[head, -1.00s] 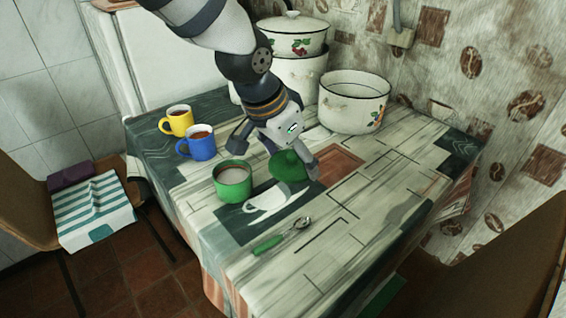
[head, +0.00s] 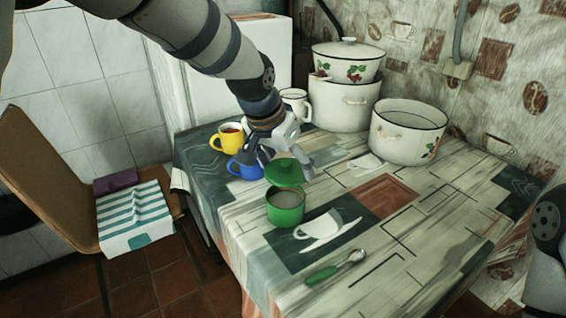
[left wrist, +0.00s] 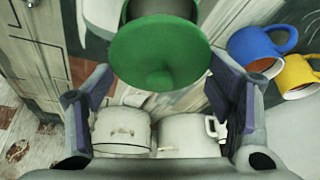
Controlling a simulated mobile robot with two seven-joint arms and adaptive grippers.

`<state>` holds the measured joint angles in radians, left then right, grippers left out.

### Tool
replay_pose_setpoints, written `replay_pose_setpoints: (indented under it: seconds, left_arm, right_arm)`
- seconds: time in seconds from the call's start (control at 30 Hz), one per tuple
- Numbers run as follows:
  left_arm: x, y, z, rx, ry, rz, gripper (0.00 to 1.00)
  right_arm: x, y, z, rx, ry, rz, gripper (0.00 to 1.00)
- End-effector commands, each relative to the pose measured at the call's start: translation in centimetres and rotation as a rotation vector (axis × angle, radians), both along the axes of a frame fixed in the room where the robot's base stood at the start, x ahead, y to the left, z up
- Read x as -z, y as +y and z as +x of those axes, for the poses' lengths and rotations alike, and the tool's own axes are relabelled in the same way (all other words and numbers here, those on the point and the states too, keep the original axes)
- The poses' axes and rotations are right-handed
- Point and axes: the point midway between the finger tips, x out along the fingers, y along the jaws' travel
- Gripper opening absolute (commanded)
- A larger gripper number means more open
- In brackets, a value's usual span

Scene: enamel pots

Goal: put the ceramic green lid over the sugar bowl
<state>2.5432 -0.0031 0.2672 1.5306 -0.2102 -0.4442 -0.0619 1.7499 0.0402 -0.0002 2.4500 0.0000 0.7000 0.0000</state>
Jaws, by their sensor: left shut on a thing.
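The green ceramic lid (head: 285,174) is held in my left gripper (head: 287,161), just above the back part of the green sugar bowl (head: 286,212). The bowl stands upright on the table, and its pale contents show in front of the lid's edge. The left fingers are shut on the lid. In the left wrist view the lid (left wrist: 160,48) lies between and beyond the fingers (left wrist: 160,103); it hides most of the bowl behind it. My right gripper is out of view; only part of my right arm shows at the right edge.
A blue mug (head: 243,167) and a yellow mug (head: 229,139) stand just left of the gripper. A white mug (head: 294,103), a lidded pot (head: 345,72) and an open white pot (head: 402,143) stand behind. A green-handled spoon (head: 335,268) lies in front. The right of the table is clear.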

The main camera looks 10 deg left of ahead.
Motion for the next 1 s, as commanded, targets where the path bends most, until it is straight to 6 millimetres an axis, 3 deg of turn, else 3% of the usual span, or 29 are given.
replay_pose_setpoints:
  seconds: [0.1,0.4,0.6,1.0]
  left_arm:
    - [-0.2,0.0,0.0,0.0,-0.004,-0.001,0.47]
    - [4.0,0.0,0.0,0.0,0.003,0.0,0.47]
    - [5.5,0.1,0.0,-0.001,0.001,0.0,0.47]
    - [5.8,0.1,0.0,0.0,-0.002,-0.001,0.47]
  right_arm:
    - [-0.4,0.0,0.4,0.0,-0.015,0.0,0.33]
    - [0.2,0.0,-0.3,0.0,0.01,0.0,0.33]
    - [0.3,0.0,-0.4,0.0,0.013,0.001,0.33]
    - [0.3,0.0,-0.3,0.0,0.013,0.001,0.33]
